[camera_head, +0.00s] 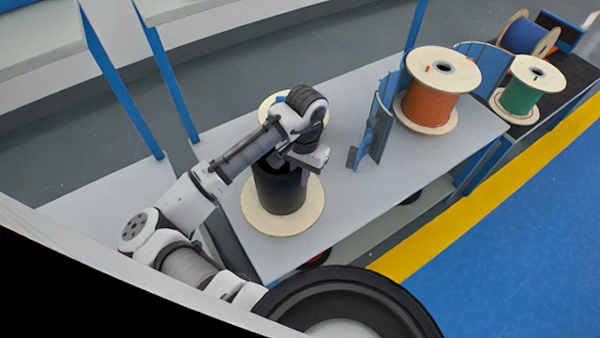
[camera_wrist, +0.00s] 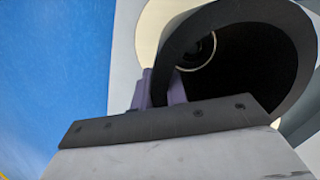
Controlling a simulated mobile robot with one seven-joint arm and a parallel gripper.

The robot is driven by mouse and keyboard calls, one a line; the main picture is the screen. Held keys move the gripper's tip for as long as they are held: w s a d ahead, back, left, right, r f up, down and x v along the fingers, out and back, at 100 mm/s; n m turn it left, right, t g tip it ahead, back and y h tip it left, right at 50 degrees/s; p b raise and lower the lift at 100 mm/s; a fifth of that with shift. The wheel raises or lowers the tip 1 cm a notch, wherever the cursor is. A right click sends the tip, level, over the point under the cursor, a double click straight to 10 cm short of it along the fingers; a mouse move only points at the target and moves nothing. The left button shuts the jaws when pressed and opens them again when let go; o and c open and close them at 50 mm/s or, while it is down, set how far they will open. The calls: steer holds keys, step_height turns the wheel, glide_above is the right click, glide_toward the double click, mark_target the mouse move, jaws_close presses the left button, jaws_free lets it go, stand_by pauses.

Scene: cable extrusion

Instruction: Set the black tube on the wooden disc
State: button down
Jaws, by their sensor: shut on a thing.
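The black tube (camera_head: 280,190) is upright over the pale wooden disc (camera_head: 257,222), roughly centred on it. I cannot tell whether its lower end touches the disc. My gripper (camera_head: 304,177) is at the tube's upper right rim, shut on its wall. In the wrist view the purple fingers (camera_wrist: 160,89) are at the rim of the tube (camera_wrist: 190,32), whose open end and dark inside show. Part of the pale disc (camera_wrist: 149,30) shows beside it. My arm hides part of the tube's top in the head view.
Another pale disc (camera_head: 268,105) lies behind my arm on the grey table (camera_head: 370,195). A blue curved panel (camera_head: 381,118) stands to the right, by an orange cable spool (camera_head: 436,92). Green (camera_head: 517,97) and blue (camera_head: 524,37) spools stand farther right. The table's front right is clear.

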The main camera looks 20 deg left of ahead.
steer(key=shift+f+b, duration=0.45)
steer(key=shift+f, duration=0.2)
steer(key=c, duration=1.7)
jaws_free()
steer(key=r+p, duration=0.2)
steer(key=r, duration=0.1)
steer(key=r+p, duration=0.2)
steer(key=p, duration=0.1)
steer(key=w+r+p, duration=0.1)
steer(key=r+p, duration=0.1)
steer(key=r, duration=0.1)
steer(key=shift+r+p, duration=0.3)
steer(key=shift+p, duration=0.05)
steer(key=shift+w+d+r, duration=0.1)
steer(key=shift+w+r, duration=0.05)
steer(key=shift+r, duration=1.1)
